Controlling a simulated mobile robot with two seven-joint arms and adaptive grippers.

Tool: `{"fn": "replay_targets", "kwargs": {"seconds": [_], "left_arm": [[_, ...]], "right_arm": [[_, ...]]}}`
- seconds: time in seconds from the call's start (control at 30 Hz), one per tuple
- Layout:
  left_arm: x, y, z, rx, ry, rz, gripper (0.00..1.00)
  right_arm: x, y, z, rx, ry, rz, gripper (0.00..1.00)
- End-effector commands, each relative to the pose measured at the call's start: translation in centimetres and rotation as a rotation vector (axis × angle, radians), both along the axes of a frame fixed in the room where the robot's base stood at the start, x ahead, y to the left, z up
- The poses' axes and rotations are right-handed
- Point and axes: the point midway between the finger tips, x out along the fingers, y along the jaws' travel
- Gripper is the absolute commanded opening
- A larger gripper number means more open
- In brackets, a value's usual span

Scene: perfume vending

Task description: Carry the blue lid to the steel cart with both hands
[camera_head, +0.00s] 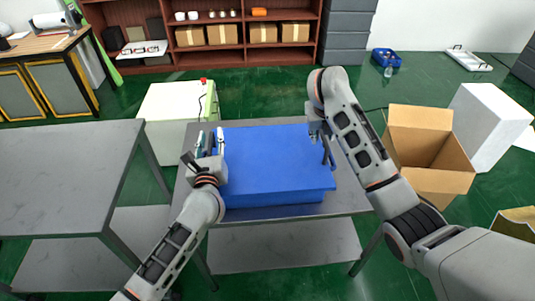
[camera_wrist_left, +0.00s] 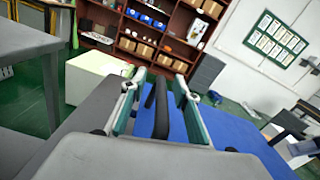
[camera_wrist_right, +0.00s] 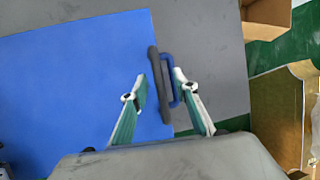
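The blue lid (camera_head: 275,155) lies flat on a blue box (camera_head: 275,199) on the middle grey table. In the left wrist view a dark bar handle (camera_wrist_left: 153,105) stands between the fingers of my left gripper (camera_wrist_left: 155,88), which is open around it at the lid's left edge. In the right wrist view another dark handle (camera_wrist_right: 157,85) is at the lid's right edge, beside a blue loop handle (camera_wrist_right: 178,75). My right gripper (camera_wrist_right: 164,82) is open there, its fingers either side of the dark handle; contact cannot be told.
A grey metal cart with a lower shelf (camera_head: 65,165) stands on the left, its top empty. The middle table (camera_head: 345,203) has little bare top around the box. A pale cabinet (camera_head: 170,105) is behind. An open cardboard box (camera_head: 425,140) and a white block (camera_head: 490,125) stand right.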

Motion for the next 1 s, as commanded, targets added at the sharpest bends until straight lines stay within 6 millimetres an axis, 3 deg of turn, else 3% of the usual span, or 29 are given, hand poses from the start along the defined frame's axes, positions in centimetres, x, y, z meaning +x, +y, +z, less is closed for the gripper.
{"fn": "replay_targets", "kwargs": {"seconds": [0.33, 0.43, 0.47, 1.0], "left_arm": [[0.29, 0.02, -0.01, 0.000, 0.000, 0.000, 0.31], [0.29, 0.02, -0.02, 0.000, 0.001, 0.000, 0.05], [0.28, 0.02, -0.02, 0.000, 0.000, 0.000, 0.00], [0.31, -0.03, 0.75, -0.002, -0.003, -0.001, 0.00]], "right_arm": [[0.13, -0.04, -0.28, 0.000, -0.001, -0.001, 0.29], [0.12, -0.04, -0.28, 0.000, -0.001, -0.001, 0.03], [0.12, -0.04, -0.28, 0.000, -0.001, -0.001, 0.00], [0.18, -0.04, 0.46, 0.001, -0.004, 0.000, 0.00]]}}
